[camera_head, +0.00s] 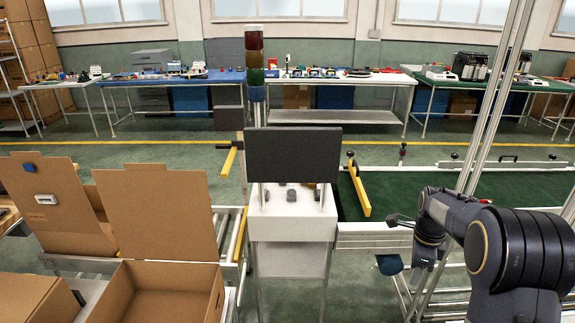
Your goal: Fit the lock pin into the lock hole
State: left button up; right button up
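I cannot make out the lock pin or the lock hole for certain in the head view. My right arm comes in from the right edge, its dark wrist bent near the end of the metal rail. My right gripper (401,221) appears as a small dark shape left of that wrist. It is too small and too much in line with the arm to tell whether it is open or shut, and nothing held shows clearly. My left gripper is out of view.
A dark monitor (293,155) on a white cabinet (292,228) stands in the middle. Open cardboard boxes (163,220) are at the left. A green conveyor belt (500,190) with yellow bars (358,187) is at the right. Metal posts (494,100) rise near my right arm.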

aim_at(291, 234)
jog(key=i+l, duration=0.2)
jog(key=i, duration=0.3)
jog(key=i+l, duration=0.2)
jog(key=i, duration=0.3)
jog(key=i+l, duration=0.2)
jog(key=i, duration=0.3)
jog(key=i+u, duration=0.15)
jog(key=u, duration=0.25)
jog(key=i+l+u, duration=0.15)
jog(key=u, duration=0.3)
jog(key=i+l+u, duration=0.1)
jog(key=u, duration=0.3)
jog(key=l+u, duration=0.1)
jog(key=u, duration=0.3)
